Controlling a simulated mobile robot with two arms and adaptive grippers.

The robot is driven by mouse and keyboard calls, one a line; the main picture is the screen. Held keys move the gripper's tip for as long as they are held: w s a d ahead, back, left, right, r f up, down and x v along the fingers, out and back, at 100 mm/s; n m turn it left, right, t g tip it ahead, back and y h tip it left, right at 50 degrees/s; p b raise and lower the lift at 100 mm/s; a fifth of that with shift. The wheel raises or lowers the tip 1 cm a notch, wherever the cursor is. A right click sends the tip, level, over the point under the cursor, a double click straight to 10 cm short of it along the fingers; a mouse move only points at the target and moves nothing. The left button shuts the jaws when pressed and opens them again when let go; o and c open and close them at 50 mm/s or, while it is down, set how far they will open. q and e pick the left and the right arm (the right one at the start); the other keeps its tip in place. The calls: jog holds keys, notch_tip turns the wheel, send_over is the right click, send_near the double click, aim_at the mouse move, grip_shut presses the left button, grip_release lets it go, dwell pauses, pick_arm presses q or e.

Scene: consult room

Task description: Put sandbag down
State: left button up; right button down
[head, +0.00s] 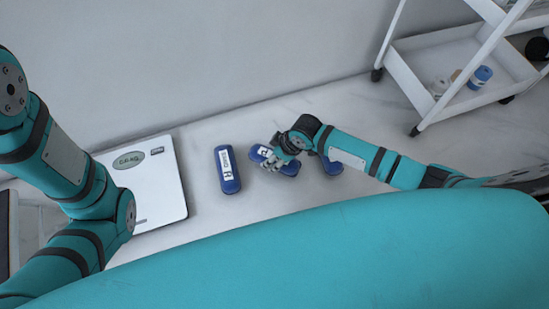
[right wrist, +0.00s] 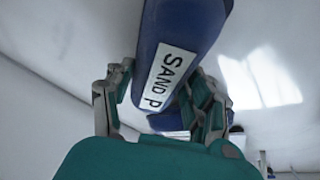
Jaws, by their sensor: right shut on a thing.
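Three blue sandbags with white labels show in the head view. One sandbag (head: 228,170) stands apart on the left, lying lengthwise on the pale floor. The middle sandbag (head: 288,168) is between the fingers of my right gripper (head: 274,160). In the right wrist view this held sandbag (right wrist: 185,35) shows its "SAND" label, with a finger on each side. A third sandbag (head: 331,164) is partly hidden behind my right arm. Whether the held bag touches the floor is unclear. My left arm is at the left, but its gripper is out of view.
A white flat case (head: 160,190) with a green oval label lies left of the sandbags. A white wheeled cart (head: 410,80) with small containers on its lower shelf stands at the upper right. A grey wall (head: 200,60) runs behind. Floor between case and left sandbag is clear.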

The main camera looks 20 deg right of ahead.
jog(key=shift+w+r, duration=0.1)
jog(key=shift+r, duration=0.1)
jog(key=shift+f, duration=0.15)
jog(key=shift+c, duration=2.3)
grip_release()
jog(key=shift+f, duration=0.1)
